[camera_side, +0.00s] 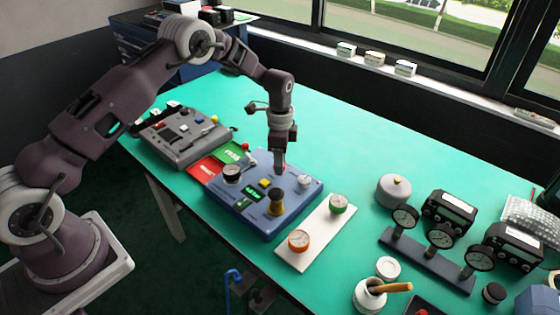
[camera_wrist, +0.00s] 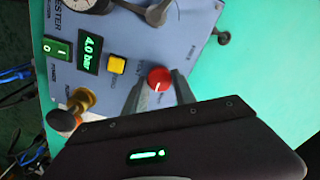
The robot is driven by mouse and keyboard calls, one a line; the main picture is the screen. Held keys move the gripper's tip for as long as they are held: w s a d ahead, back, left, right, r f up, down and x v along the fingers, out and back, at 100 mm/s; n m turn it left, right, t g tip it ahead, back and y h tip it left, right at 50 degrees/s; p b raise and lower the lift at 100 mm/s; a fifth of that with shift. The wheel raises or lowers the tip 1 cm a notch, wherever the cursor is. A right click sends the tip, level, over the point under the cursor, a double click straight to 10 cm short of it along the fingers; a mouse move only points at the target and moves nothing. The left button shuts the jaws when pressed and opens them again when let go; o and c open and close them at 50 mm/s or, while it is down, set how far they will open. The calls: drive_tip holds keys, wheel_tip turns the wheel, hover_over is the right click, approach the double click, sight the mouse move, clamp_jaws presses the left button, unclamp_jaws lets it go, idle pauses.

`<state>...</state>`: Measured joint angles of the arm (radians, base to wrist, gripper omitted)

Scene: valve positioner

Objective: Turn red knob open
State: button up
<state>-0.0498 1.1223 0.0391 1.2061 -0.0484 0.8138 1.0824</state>
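The red knob (camera_wrist: 159,79) is a round cap with a short white mark, on the blue tester panel (camera_wrist: 192,50) in the wrist view. My gripper (camera_wrist: 159,82) has one finger on each side of the knob, pointing down at the panel. The fingers look apart, with small gaps beside the knob; contact cannot be made out.
The panel's green display (camera_wrist: 90,54) reads 4.0 bar, beside a yellow button (camera_wrist: 117,64) and a green switch (camera_wrist: 58,48). A brass knob (camera_side: 277,202) stands at the box's front. A white plate (camera_side: 318,233) with orange and green round parts lies to the right.

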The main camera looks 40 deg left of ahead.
clamp_jaws()
drive_tip(key=n, duration=0.4)
drive_tip(key=shift+n, duration=0.4)
drive_tip(key=n, duration=0.4)
drive_tip(key=shift+n, duration=0.3)
drive_tip(key=n, duration=0.4)
drive_tip(key=shift+a+n, duration=0.1)
drive_tip(key=shift+n, duration=2.1)
drive_tip(key=o, duration=1.2)
unclamp_jaws()
drive_tip(key=shift+c, duration=0.2)
